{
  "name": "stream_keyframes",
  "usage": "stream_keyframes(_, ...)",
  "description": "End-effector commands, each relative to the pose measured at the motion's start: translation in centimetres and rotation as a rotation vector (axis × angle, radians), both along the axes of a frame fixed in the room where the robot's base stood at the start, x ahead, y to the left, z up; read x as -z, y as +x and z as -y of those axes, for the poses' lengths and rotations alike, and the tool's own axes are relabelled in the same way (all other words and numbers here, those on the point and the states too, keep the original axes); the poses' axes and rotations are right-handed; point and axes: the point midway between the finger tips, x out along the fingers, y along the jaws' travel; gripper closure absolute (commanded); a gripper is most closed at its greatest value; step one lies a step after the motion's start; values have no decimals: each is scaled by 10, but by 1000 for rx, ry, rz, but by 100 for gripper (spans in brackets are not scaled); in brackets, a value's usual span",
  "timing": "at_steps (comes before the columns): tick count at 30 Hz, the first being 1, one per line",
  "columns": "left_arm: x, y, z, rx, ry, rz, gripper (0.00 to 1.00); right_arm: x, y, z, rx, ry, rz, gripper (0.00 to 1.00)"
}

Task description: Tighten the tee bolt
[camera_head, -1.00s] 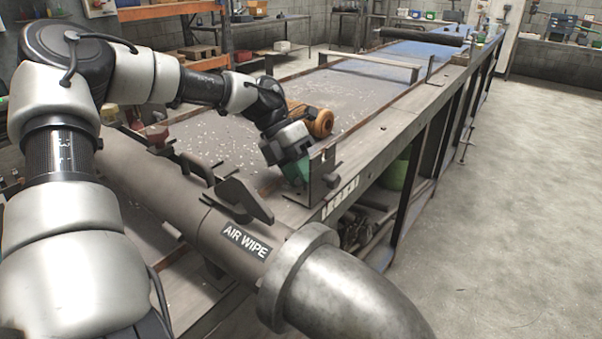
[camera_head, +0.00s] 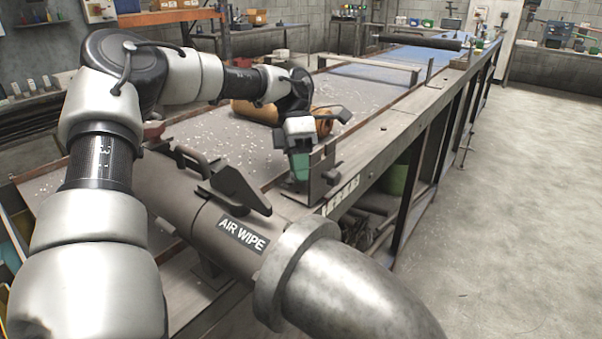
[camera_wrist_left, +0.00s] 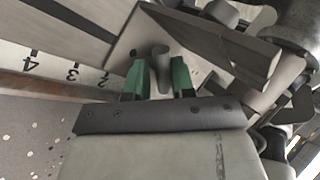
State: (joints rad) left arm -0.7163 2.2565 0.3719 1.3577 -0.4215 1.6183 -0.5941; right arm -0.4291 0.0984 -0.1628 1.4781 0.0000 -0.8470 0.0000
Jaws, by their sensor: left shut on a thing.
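My left gripper (camera_head: 300,167) reaches down at the bracket on the near edge of the bench. In the left wrist view its two green fingers (camera_wrist_left: 159,80) stand on either side of a short grey bar, the tee bolt (camera_wrist_left: 161,62), and are shut on it. The tee bolt stands out from a flat grey metal plate (camera_wrist_left: 135,42). In the head view the gripper hides the part it holds; the upright metal bracket (camera_head: 321,165) stands just right of the fingers. My right gripper is not in view.
A large grey pipe marked AIR WIPE (camera_head: 195,215) with a handle lies in front of the bracket. An orange-brown roller (camera_head: 250,111) lies behind my gripper. A numbered scale (camera_head: 342,196) runs along the bench edge. The floor at the right is clear.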

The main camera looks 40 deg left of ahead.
Motion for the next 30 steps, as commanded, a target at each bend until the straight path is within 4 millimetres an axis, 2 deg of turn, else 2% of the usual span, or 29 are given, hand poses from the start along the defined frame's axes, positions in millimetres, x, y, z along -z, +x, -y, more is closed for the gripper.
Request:
stream_keyframes(18, 1, 4, 3, 558, 0, -5, 100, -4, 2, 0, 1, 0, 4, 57)
stream_keyframes(30, 1, 4, 5, 750, -1, -5, 100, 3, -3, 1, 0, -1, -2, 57)
